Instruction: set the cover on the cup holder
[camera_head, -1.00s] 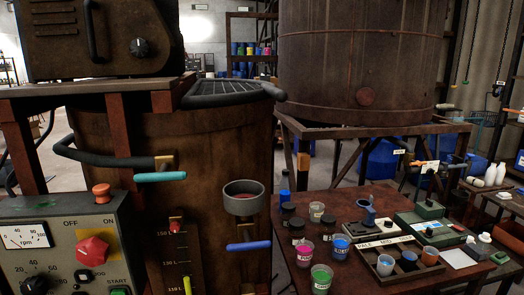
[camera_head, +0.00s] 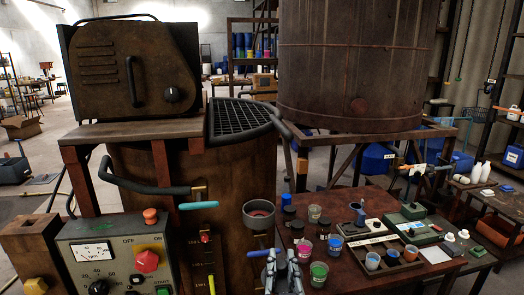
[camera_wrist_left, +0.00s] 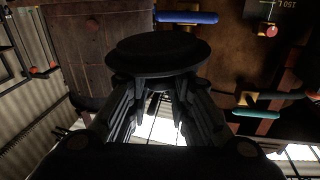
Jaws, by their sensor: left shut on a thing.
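The cup holder (camera_head: 259,208) is a grey round cup with a reddish inside, open at the top, on the front of the brown vat. My left gripper (camera_head: 282,258) is just below it and to its right in the head view, fingers pointing up. In the left wrist view my left gripper (camera_wrist_left: 158,82) is shut on a dark, round, flanged cover (camera_wrist_left: 158,50), whose wide disc faces away from the fingers. The cover cannot be made out clearly in the head view. My right gripper is not in view.
A blue handle (camera_head: 262,253) juts out just below the cup holder, close to my left gripper. A teal handle (camera_head: 198,205) and a control panel (camera_head: 115,258) are to the left. A table (camera_head: 340,272) with jars, cups and a tray stands to the right.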

